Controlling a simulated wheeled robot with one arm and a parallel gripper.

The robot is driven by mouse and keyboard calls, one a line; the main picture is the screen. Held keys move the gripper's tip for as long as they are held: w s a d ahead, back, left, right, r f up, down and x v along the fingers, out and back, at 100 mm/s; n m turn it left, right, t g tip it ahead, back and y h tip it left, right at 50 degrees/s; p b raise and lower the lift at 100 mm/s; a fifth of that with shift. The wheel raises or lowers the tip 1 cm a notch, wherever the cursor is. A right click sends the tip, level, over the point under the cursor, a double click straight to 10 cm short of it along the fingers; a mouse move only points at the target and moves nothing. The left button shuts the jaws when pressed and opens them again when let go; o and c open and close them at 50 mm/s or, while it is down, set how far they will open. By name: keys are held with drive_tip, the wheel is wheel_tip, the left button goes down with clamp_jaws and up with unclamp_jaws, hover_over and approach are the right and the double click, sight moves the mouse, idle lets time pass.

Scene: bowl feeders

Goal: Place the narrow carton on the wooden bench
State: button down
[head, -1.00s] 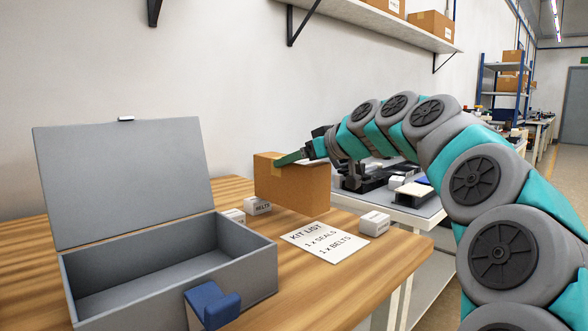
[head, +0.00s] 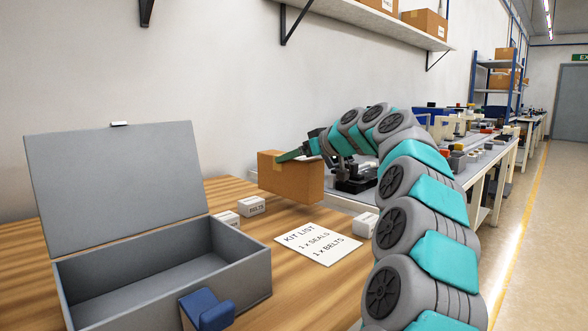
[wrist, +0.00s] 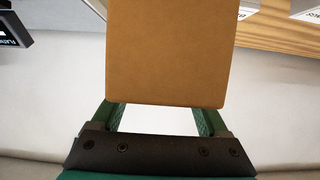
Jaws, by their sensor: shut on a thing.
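The narrow carton (head: 290,182) is a brown cardboard box with a strip of tape, at the far right edge of the wooden bench (head: 215,190) in the head view. My gripper (head: 297,155) is shut on its upper part, one green finger along the near side. In the wrist view the carton (wrist: 168,55) fills the upper middle between the two green fingers (wrist: 160,118). The carton looks upright. I cannot tell whether its bottom touches the bench or hangs just above or past its edge.
An open grey box (head: 165,262) with a blue latch (head: 207,308) stands at the left front of the bench. A kit list sheet (head: 318,244), a small white box marked BELTS (head: 251,206) and other small white boxes lie nearby. A shelf (head: 400,28) hangs above.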

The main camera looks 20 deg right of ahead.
sight(318, 161)
drive_tip(key=shift+w+d, duration=0.1)
drive_tip(key=shift+w+f, duration=0.1)
drive_tip(key=shift+f, duration=1.6)
unclamp_jaws()
drive_tip(key=shift+f, duration=0.1)
drive_tip(key=b+v, duration=0.1)
drive_tip(key=v, duration=1.1)
